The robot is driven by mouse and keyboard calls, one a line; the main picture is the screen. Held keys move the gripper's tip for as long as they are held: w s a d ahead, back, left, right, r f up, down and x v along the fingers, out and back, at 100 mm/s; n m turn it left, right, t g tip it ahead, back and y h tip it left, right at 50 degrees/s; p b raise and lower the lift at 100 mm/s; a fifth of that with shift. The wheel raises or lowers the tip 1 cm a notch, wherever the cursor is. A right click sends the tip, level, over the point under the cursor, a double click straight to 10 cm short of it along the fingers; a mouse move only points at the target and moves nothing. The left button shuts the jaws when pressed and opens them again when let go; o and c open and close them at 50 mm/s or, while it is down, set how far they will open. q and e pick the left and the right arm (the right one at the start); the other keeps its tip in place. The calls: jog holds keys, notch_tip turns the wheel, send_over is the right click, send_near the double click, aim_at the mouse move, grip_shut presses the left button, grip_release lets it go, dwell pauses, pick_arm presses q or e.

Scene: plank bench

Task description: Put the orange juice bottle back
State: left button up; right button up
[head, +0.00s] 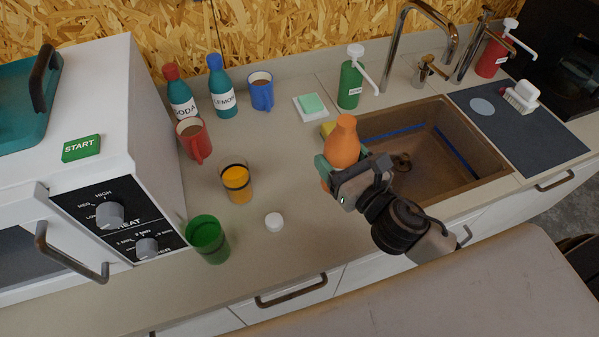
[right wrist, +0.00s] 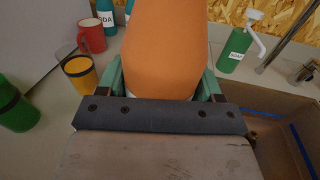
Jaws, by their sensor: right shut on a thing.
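The orange juice bottle (head: 342,142) is held upright by my right gripper (head: 338,172) near the left front of the sink. In the right wrist view the orange bottle (right wrist: 165,50) fills the space between the green fingers, which are shut on it. Its top is cut off there. A glass of orange juice (head: 236,182) stands on the counter to the left of the bottle. A small white cap (head: 274,222) lies on the counter in front of the glass. I cannot tell whether the bottle touches the counter. My left gripper is not in view.
A green cup (head: 207,239), a red mug (head: 193,140), a blue mug (head: 261,92), a soda bottle (head: 181,98) and a lemon bottle (head: 222,88) stand on the counter (head: 310,240). A white microwave (head: 120,120) is at left. The sink (head: 455,165) is at right.

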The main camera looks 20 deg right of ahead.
jog(key=w+a+f, duration=0.1)
jog(key=a+f, duration=0.1)
jog(key=w+a+f, duration=0.2)
jog(key=f, duration=0.1)
jog(key=w+a+f+b, duration=0.1)
jog(key=a+f, duration=0.1)
jog(key=f, duration=0.1)
jog(key=shift+w+a+f, duration=0.25)
jog(key=shift+w, duration=0.1)
jog(key=shift+f, duration=0.3)
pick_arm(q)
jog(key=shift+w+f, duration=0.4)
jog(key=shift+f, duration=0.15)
pick_arm(e)
jog(key=o, duration=1.2)
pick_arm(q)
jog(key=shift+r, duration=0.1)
pick_arm(e)
jog(key=shift+r, duration=0.15)
jog(key=b+v, duration=0.4)
jog(key=v, duration=0.6)
jog(key=shift+s+d, duration=0.1)
jog(key=shift+s, duration=0.25)
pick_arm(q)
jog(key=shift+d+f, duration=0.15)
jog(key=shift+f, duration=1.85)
pick_arm(e)
jog(key=shift+s+d, duration=0.2)
jog(key=shift+s, duration=0.4)
